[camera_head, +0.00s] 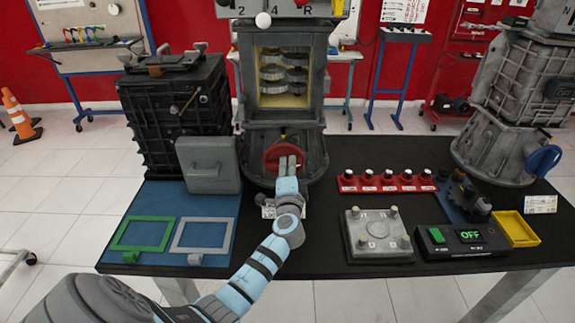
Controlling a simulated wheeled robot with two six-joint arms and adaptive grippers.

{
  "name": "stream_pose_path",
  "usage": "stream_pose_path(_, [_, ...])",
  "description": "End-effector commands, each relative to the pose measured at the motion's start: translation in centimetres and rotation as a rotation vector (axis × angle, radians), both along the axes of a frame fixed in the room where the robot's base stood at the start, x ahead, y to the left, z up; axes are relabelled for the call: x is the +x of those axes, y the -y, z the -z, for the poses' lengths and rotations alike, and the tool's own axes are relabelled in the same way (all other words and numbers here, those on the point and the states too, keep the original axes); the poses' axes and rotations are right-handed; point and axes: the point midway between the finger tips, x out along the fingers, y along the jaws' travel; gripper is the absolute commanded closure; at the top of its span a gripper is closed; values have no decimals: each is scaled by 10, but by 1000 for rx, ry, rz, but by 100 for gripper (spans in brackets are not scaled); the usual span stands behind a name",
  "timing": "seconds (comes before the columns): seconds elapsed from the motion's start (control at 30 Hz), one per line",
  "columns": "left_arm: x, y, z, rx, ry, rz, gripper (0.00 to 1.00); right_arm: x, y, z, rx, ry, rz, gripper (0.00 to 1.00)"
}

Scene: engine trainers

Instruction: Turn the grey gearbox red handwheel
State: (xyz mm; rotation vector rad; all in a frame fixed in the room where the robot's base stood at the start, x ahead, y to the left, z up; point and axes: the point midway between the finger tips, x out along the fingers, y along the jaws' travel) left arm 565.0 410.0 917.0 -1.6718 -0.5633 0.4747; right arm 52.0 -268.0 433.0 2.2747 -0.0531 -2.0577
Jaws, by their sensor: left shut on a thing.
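The grey gearbox (312,130) stands upright at the back middle of the black table, with an open window showing its gears (285,78). Its red handwheel (272,156) sits low on the front. My left gripper (288,162) is at the handwheel, shut on its rim near the middle, and hides part of the wheel. My left arm reaches up to it from the bottom left. My right gripper is not in view.
A dark gearbox block (165,125) and a grey cover plate (208,165) stand left. Green (142,233) and grey frames (200,235) lie on a blue mat. Red knob strip (385,181), metal plate (377,235), OFF box (462,240) and yellow tray (517,229) lie right.

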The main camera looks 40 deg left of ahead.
Motion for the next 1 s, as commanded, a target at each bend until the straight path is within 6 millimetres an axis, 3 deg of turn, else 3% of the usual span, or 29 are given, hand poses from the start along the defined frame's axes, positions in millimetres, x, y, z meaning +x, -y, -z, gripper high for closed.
stream_pose_path(0.5, [-1, 1, 8, 275, -217, 2, 100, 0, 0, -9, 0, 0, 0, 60])
stream_pose_path(1.0, [-1, 1, 10, 325, -256, 3, 100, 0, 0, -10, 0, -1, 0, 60])
